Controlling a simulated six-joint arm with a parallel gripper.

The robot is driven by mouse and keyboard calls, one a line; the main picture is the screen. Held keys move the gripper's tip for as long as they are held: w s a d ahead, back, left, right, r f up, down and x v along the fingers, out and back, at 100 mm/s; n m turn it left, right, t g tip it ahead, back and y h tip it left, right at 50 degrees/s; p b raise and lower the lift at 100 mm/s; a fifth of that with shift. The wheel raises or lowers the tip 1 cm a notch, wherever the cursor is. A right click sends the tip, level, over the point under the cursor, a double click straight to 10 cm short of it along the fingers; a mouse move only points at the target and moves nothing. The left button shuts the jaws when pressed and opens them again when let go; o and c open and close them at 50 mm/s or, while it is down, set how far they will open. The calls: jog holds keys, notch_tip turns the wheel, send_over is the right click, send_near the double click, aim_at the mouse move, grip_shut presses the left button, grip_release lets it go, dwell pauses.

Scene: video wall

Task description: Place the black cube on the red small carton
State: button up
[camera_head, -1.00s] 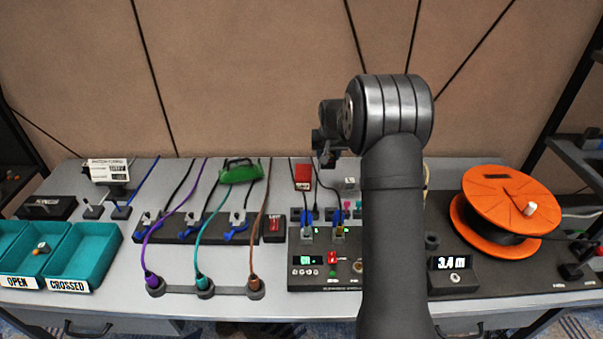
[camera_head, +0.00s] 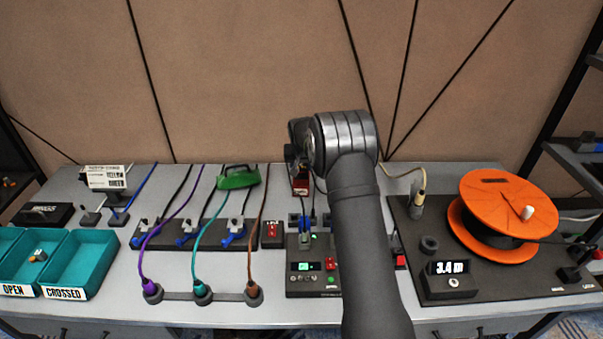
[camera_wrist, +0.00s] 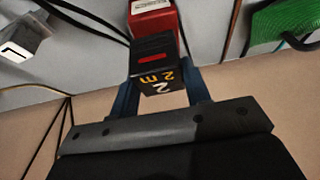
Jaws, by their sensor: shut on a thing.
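The black cube (camera_wrist: 155,60) is in the wrist view, with orange and white characters and a red mark on its faces. My gripper (camera_wrist: 161,78) is shut on it, with one blue finger on each side. The red small carton (camera_wrist: 153,17) shows directly beyond the cube, partly covered by it; I cannot tell whether they touch. In the head view, the red carton (camera_head: 300,187) stands at the back of the table, just below my gripper (camera_head: 298,165). My gripper hides its upper part, and the cube cannot be made out there.
A black-and-red box (camera_head: 272,234) and a control panel (camera_head: 305,282) stand in front. An orange reel (camera_head: 510,205) is at the right. Teal trays (camera_head: 80,262) are at the left.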

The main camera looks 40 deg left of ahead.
aim_at(302, 173)
jog(key=shift+f, duration=1.55)
jog(key=o, duration=1)
jog(key=shift+f, duration=0.15)
jog(key=v, duration=1.2)
jog(key=shift+r, duration=0.2)
